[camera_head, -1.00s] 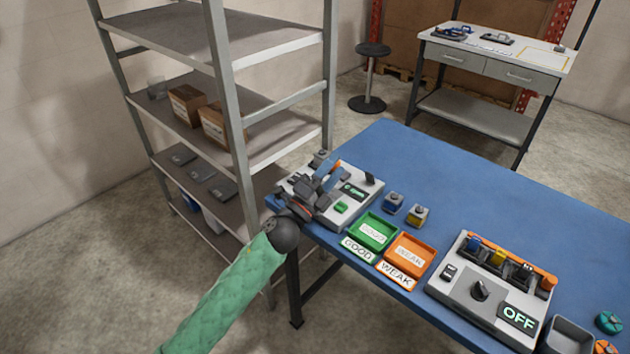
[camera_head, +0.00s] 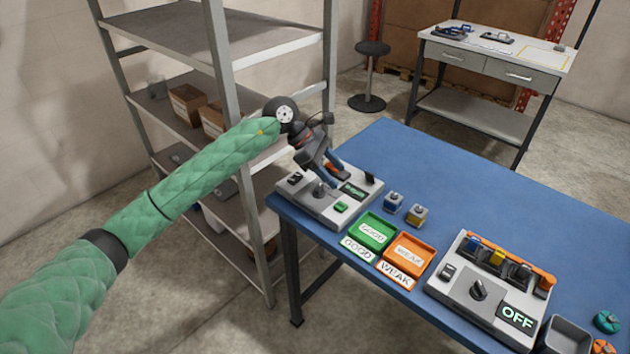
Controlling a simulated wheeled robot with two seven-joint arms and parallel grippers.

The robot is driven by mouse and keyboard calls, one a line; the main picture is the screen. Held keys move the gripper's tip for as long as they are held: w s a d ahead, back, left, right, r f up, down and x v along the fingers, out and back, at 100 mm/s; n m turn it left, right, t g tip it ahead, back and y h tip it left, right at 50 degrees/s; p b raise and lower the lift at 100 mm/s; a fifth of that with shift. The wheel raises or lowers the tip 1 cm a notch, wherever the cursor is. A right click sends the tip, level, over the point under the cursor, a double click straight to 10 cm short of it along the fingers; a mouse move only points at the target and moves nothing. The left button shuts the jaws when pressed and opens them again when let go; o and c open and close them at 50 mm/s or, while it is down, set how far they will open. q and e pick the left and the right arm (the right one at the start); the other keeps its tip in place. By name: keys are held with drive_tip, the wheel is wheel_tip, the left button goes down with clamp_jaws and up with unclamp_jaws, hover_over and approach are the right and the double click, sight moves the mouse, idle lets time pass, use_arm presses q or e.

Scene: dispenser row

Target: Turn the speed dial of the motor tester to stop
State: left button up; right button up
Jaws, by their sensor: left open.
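The grey tester (camera_head: 345,208) that I take as the motor tester sits at the left end of the blue table. It has a dark dial (camera_head: 320,189), a small display with green text too small to read, and a green button (camera_head: 341,207). My left gripper (camera_head: 322,171) is open above this tester, pointing down near the dial. It partly hides the tester's back; whether a finger touches the dial I cannot tell. My right gripper is not in view.
A second grey unit (camera_head: 465,305) with a dial and an OFF display stands to the right. A metal shelf (camera_head: 244,165) stands close on the left.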

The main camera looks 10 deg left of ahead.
sight(318, 187)
use_arm(q)
drive_tip(key=w+a+y, duration=0.3)
drive_tip(key=a+y, duration=0.1)
drive_tip(key=a, duration=0.4)
drive_tip(key=shift+m, duration=0.4)
drive_tip(key=shift+w+d+p+x, duration=0.15)
drive_tip(key=shift+p+x, duration=0.7)
drive_tip(key=shift+x, duration=0.9)
drive_tip(key=shift+w+d+p+x, duration=0.15)
drive_tip(key=shift+p+x, duration=0.7)
drive_tip(key=shift+x, duration=0.95)
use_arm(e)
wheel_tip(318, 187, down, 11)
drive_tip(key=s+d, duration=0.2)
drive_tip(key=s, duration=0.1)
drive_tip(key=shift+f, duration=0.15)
use_arm(q)
drive_tip(key=shift+r, duration=0.1)
drive_tip(key=c, duration=1)
